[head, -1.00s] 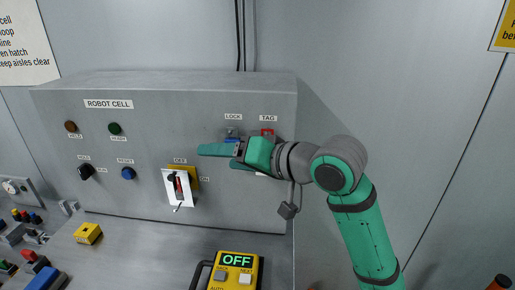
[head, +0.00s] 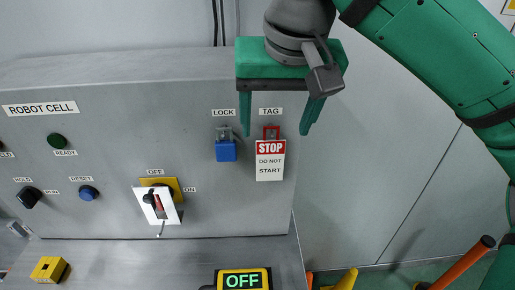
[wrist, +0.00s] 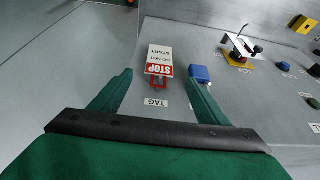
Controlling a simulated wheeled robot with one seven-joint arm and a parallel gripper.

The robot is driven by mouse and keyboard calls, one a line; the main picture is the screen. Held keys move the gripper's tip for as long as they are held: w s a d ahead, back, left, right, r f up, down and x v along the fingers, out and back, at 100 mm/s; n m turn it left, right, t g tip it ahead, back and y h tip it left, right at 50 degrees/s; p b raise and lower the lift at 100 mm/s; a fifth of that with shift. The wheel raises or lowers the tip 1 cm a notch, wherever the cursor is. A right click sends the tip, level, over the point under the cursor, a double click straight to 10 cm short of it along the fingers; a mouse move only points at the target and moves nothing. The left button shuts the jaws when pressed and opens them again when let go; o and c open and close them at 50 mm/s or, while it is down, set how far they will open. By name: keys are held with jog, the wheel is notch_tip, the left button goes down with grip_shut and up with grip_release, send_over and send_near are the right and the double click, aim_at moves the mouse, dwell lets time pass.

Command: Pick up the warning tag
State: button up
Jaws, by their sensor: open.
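The warning tag (head: 270,162) is a white card with a red STOP band. It hangs from a red hook or clip under the TAG label on the grey panel. In the wrist view the tag (wrist: 160,57) shows upside down, ahead of and between my two fingers. My gripper (head: 275,130) is open and empty, fingers pointing down, with one finger on each side of the TAG label. No contact with the tag shows. In the wrist view my gripper (wrist: 160,92) is spread wide around the red hook area.
A blue padlock (head: 226,150) hangs just left of the tag, close to my left finger. A rotary switch with a white plate (head: 158,204), buttons and a yellow OFF display (head: 242,279) are further left and below. The wall right of the panel is bare.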

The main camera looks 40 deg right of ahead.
send_over(271, 156)
jog(key=s, duration=0.2)
jog(key=f, duration=0.4)
jog(key=shift+a+f, duration=0.35)
jog(key=shift+a, duration=0.05)
jog(key=shift+a+x, duration=0.2)
jog(key=shift+x, duration=2.5)
jog(key=shift+s+f, duration=0.1)
jog(key=c, duration=1.1)
